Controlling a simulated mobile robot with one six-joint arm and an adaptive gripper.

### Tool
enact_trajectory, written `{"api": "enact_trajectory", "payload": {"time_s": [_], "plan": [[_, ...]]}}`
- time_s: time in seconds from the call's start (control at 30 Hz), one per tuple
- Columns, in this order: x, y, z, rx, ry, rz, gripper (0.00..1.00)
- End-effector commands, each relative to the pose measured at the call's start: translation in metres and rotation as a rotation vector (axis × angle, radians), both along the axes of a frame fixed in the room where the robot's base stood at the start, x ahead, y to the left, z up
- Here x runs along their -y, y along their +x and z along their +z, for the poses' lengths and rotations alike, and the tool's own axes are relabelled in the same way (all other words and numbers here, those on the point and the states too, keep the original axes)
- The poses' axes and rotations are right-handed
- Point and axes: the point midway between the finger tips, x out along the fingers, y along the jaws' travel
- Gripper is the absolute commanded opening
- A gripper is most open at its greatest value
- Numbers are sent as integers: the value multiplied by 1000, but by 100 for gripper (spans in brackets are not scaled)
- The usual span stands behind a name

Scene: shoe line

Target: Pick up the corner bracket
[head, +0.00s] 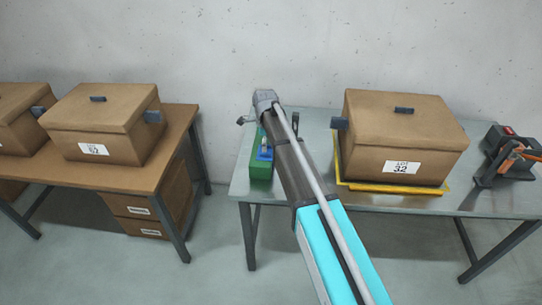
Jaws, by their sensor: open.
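A small blue piece (265,152) rests on a green block (259,168) at the left end of the grey table. It may be the corner bracket, but its shape is too small and too covered by my arm to be sure. My gripper (243,121) is at the far end of my arm, above and beyond the green block. A dark finger shows at its left side; the rest is hidden behind the arm. It is open, and I see nothing held in it.
The grey table (470,204) carries a lidded brown box (375,160) on a yellow tray (395,188). A black and orange device (510,155) stands at the right end. A wooden desk (50,168) with more brown boxes is at left. A wall stands behind.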

Motion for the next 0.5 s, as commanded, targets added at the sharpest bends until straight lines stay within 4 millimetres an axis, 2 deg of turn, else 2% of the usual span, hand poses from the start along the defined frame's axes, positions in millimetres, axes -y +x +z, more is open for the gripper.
{"api": "enact_trajectory", "payload": {"time_s": [0.1,0.5], "plan": [[0,0,-14,0,0,0,100],[0,0,-39,0,0,1,100]]}}
